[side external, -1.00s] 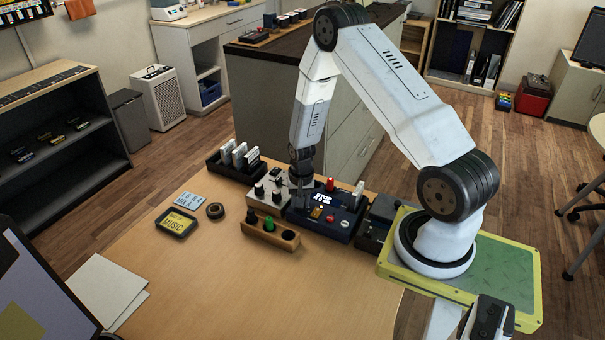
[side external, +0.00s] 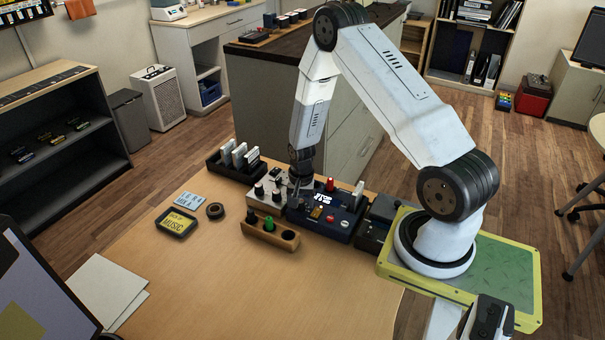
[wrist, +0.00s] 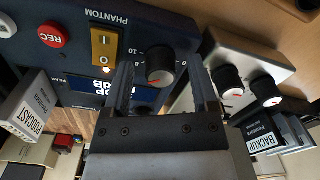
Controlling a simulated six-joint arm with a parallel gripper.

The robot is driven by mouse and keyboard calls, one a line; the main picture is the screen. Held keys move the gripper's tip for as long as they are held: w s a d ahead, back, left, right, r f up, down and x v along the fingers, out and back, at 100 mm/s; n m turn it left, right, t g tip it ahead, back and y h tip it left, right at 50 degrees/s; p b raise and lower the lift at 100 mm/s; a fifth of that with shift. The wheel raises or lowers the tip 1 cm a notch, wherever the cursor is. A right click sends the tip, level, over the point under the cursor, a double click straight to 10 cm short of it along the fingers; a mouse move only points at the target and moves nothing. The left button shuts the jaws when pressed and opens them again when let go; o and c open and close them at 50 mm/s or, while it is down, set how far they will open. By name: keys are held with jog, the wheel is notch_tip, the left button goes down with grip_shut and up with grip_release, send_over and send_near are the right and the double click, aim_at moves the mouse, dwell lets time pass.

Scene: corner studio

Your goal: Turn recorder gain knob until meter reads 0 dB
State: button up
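The dark blue recorder (side external: 338,230) sits near the table's far edge; in the wrist view its blue panel (wrist: 85,18) shows upside down. Its black gain knob (wrist: 160,66) has a pale top with a red mark and a printed number scale beside it. My gripper (wrist: 160,72) has one finger on each side of this knob, with visible gaps. In the side external view my gripper (side external: 300,186) points down at the recorder's left side. The lit meter display (wrist: 105,87) shows "dB", but a finger partly covers it and I cannot read the value.
A grey box with several black knobs (side external: 265,189) stands close left of the recorder; it also shows in the wrist view (wrist: 232,58). A wooden block with plugs (side external: 268,236) lies in front. A rack of cards (side external: 237,160) stands behind left.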

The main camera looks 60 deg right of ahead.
aim_at(301, 201)
jog(key=shift+r, duration=0.15)
jog(key=shift+s+r, duration=0.1)
jog(key=shift+r, duration=3.7)
jog(key=shift+a+r, duration=0.25)
jog(key=shift+r, duration=0.05)
jog(key=s+a+r+n+t, duration=0.1)
jog(key=s+a+r+n, duration=0.2)
jog(key=a+r+n, duration=0.3)
jog(key=s+a+r+n+t, duration=0.1)
jog(key=s+a+r+n, duration=0.3)
jog(key=a+r+n, duration=0.3)
jog(key=a, duration=0.4)
jog(key=shift+a+r, duration=0.2)
jog(key=shift+a, duration=0.05)
